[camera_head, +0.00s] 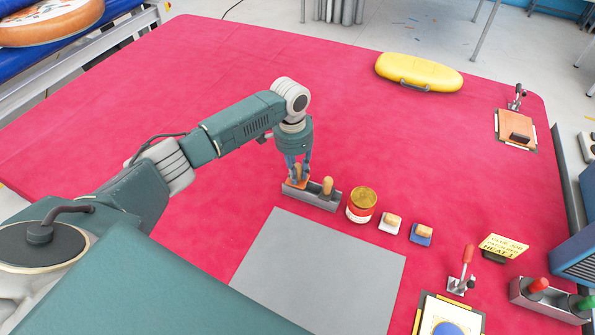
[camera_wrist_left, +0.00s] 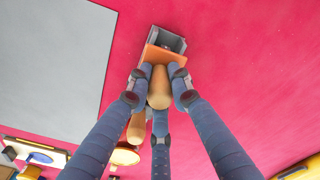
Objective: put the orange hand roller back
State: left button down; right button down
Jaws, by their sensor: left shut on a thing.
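My left gripper (camera_head: 299,172) is shut on the orange hand roller (camera_head: 296,183), pointing down at the left end of a grey two-place holder (camera_head: 316,201). In the left wrist view, the fingers (camera_wrist_left: 160,80) close around the roller's wooden handle (camera_wrist_left: 158,90), and its orange part (camera_wrist_left: 164,54) overlaps the holder's end compartment (camera_wrist_left: 168,37). I cannot tell whether the roller rests in the holder or hangs just above it. A second wooden handle (camera_head: 327,185) stands in the holder's right place. My right gripper is not in view.
A tin with a red and yellow label (camera_head: 361,205) stands close right of the holder. Two small wooden-topped blocks (camera_head: 390,223) (camera_head: 422,233) lie beyond it. A grey sheet (camera_head: 318,275) lies in front. The red table (camera_head: 200,80) is clear behind and left.

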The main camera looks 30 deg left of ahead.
pick_arm(q)
jog(key=shift+p, duration=0.3)
jog(key=shift+f, duration=0.15)
dwell(0.3)
jog(key=shift+p, duration=0.35)
jog(key=shift+f, duration=0.2)
dwell(0.8)
jog(key=shift+f, duration=0.3)
dwell(0.9)
jog(key=c, duration=1)
grip_release()
jog(key=shift+r+p, duration=0.15)
jog(key=shift+p, duration=0.25)
